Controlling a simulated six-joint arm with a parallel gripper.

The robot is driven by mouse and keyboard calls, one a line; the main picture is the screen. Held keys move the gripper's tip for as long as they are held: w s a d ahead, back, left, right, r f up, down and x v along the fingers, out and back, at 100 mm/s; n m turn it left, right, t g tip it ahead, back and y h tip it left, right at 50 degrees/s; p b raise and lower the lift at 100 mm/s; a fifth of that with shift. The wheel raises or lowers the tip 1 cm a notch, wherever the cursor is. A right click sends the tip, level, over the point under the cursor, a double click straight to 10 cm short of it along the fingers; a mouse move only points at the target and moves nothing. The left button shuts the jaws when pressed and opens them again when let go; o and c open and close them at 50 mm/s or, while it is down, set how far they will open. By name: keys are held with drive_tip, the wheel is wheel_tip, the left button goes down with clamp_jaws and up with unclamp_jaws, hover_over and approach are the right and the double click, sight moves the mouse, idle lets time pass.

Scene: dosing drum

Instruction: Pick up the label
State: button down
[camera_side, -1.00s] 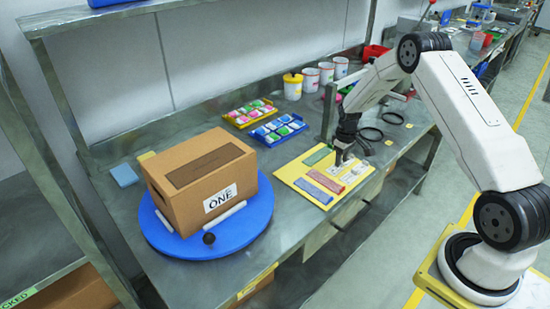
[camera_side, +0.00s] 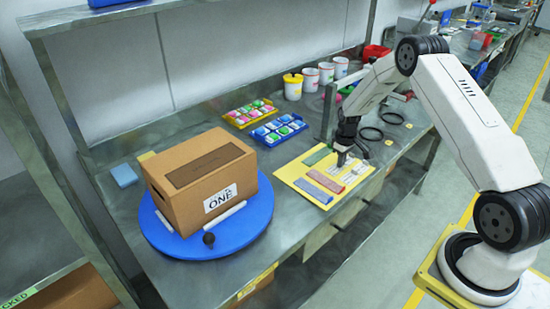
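A yellow board (camera_side: 287,174) lies on the steel bench with flat strips on it. These are a green strip (camera_side: 316,157), a red strip (camera_side: 326,181), a blue strip (camera_side: 313,191) and pale pieces (camera_side: 357,169) at the right. Which of them the task calls the label is not clear. My gripper (camera_side: 344,161) points down over the board's back right part, close to the pale pieces. Its fingers are small and dark here, so contact, gap and any held piece cannot be told. A white label (camera_side: 220,198) reading "ONE" is on the cardboard box's front.
The cardboard box (camera_side: 180,205) stands on a blue turntable (camera_side: 235,240) with a dark knob (camera_side: 209,239). Yellow tray (camera_side: 236,115) and blue tray (camera_side: 270,135) hold coloured pieces behind the board. Several pots stand farther back. A metal upright (camera_side: 328,110) and black rings (camera_side: 370,133) are near my gripper.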

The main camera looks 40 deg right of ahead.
drive_tip(key=shift+r, duration=0.15)
drive_tip(key=shift+r, duration=1.5)
drive_tip(key=s+a+r, duration=0.6)
drive_tip(key=s+r, duration=0.3)
drive_tip(key=s, duration=0.3)
drive_tip(key=shift+s+r, duration=0.35)
drive_tip(key=shift+s, duration=0.05)
drive_tip(key=shift+d+r, duration=0.1)
wheel_tip(320, 180, up, 10)
idle(0.5)
